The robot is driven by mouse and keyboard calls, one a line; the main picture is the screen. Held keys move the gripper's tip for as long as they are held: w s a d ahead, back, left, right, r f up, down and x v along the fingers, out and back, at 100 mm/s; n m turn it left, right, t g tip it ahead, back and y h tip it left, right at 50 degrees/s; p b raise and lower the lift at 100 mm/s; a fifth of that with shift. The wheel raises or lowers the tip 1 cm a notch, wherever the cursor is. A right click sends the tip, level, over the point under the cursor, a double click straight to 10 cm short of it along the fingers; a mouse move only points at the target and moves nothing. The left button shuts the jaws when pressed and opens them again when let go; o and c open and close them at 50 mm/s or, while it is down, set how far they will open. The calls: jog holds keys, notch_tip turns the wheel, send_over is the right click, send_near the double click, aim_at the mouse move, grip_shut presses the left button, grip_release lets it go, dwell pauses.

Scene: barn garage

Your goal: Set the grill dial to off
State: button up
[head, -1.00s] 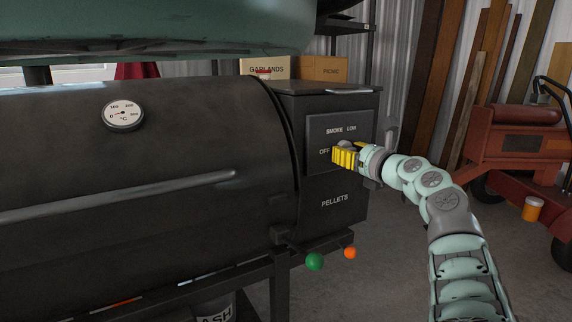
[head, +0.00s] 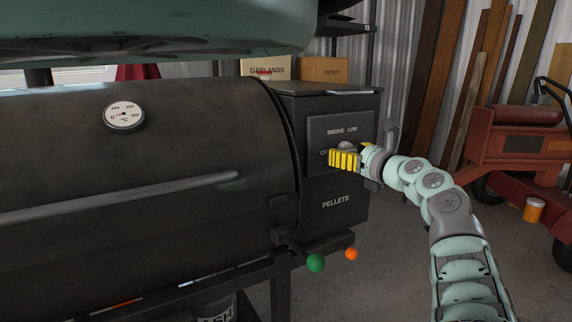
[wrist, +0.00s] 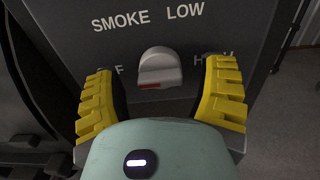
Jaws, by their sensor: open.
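The grill dial (wrist: 160,70) is a light grey knob on the dark control panel (wrist: 229,27). A red mark shows on its lower edge, left of its middle. SMOKE and LOW are printed above it; OFF at its left and HIGH at its right are partly covered by my fingers. My gripper (wrist: 162,98) is open, its yellow ribbed fingers on either side of the dial with gaps between. In the head view my gripper (head: 345,159) is at the panel and hides most of the dial (head: 347,146). I cannot tell which label the dial points to.
The black grill barrel (head: 150,170) fills the left, with a thermometer (head: 124,116) and long handle. Green (head: 316,262) and orange (head: 351,253) balls are below the pellet box. A red machine (head: 515,150) stands at right. Open floor lies right of the grill.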

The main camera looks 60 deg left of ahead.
jog(key=d, duration=1.2)
jog(key=shift+s, duration=0.4)
